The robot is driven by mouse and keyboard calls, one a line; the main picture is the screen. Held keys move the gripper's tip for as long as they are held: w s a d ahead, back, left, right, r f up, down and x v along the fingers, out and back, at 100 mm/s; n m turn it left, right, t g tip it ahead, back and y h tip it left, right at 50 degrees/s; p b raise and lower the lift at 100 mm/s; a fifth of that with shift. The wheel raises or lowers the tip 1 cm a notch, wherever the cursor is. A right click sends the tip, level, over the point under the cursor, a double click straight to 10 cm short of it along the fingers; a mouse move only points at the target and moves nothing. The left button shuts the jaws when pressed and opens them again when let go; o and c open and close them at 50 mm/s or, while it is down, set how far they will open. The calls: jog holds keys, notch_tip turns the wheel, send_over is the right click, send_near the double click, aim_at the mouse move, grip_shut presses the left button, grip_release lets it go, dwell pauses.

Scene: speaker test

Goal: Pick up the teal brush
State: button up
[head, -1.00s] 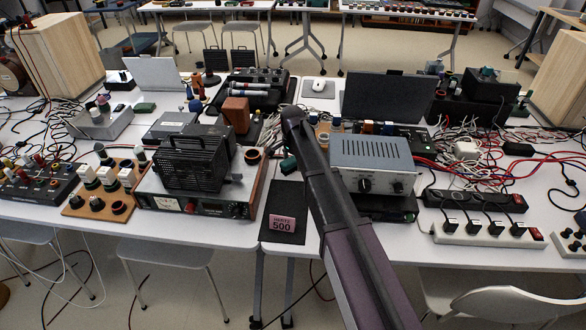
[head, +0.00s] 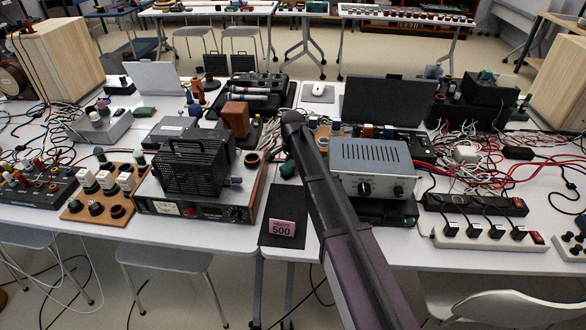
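I cannot pick out a teal brush for certain. A small dark teal-green thing (head: 288,169) lies on the table just left of my arm, partly hidden by it. Another small teal piece (head: 487,76) sits on top of a black box at the back right. My arm reaches from the bottom edge up over the table, its far visible end near the middle. My gripper does not show; the arm hides whatever lies beyond and below that end.
A black caged unit on a metered box (head: 190,207) stands left of my arm, a grey vented box (head: 371,157) right of it. A dark "Hertz 500" mat (head: 272,240) lies at the front edge. Cables and power strips (head: 490,236) crowd the right.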

aim_at(292, 163)
grip_shut()
jog(key=shift+r, duration=0.15)
notch_tip(292, 163, up, 10)
jog(key=p, duration=1)
jog(key=shift+f, duration=0.2)
jog(key=shift+o, duration=1.4)
grip_release()
jog(key=shift+c, duration=1.2)
notch_tip(292, 163, up, 22)
jog(key=p, duration=2.1)
jog(key=shift+f+p, duration=0.25)
jog(key=shift+p, duration=0.05)
